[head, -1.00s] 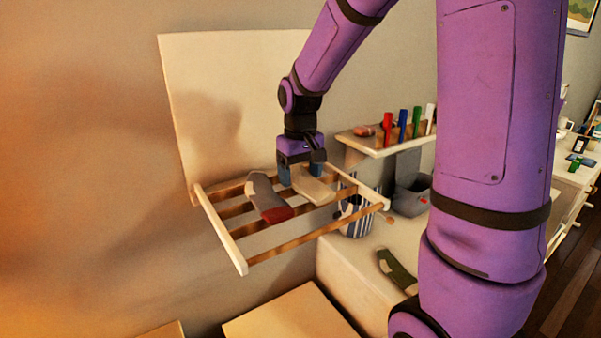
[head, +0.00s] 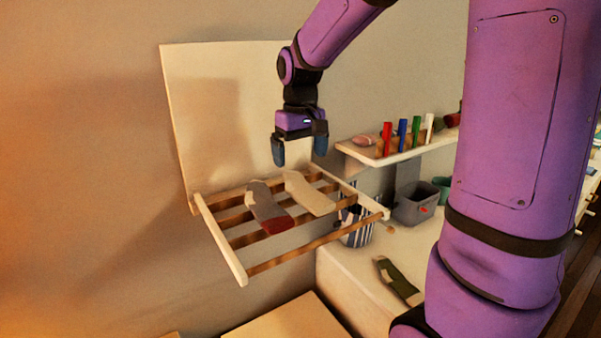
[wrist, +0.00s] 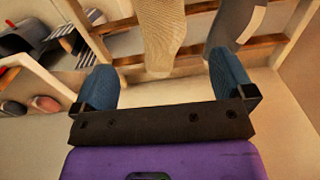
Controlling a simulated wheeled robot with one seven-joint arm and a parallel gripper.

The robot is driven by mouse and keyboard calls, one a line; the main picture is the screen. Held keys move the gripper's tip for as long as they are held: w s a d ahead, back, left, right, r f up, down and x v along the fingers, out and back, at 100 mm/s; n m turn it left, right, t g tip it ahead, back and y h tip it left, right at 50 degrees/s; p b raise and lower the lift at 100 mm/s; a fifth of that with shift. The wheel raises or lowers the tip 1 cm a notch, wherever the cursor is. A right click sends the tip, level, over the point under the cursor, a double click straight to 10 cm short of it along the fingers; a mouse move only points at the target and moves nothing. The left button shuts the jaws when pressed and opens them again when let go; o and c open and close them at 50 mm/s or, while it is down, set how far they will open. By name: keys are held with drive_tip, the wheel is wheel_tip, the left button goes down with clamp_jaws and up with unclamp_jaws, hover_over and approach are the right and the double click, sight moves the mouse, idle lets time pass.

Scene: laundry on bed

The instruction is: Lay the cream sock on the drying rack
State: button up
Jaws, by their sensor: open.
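The cream sock (head: 309,193) lies across the wooden slats of the drying rack (head: 237,268), to the right of a grey sock with a dark red end. My gripper (head: 299,152) is open and empty above the rack's back part, clear of the sock. In the wrist view the cream sock (wrist: 161,35) lies on the slats just beyond the two blue fingers of my gripper (wrist: 165,88), with a visible gap and nothing between them.
The grey sock (head: 267,207) lies beside the cream one. A shelf (head: 373,156) with several coloured pegs is to the right. Below it are a grey bin (head: 412,206), a striped container (head: 357,234) and a green sock (head: 398,282) on a pale surface.

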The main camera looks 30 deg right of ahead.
drive_tip(key=s+a+r+t, duration=0.2)
drive_tip(key=s+a+r, duration=0.1)
drive_tip(key=s+r, duration=0.6)
drive_tip(key=s+a+f+t, duration=0.1)
drive_tip(key=s+f+t, duration=0.2)
drive_tip(key=s, duration=0.9)
drive_tip(key=shift+s+a, duration=0.35)
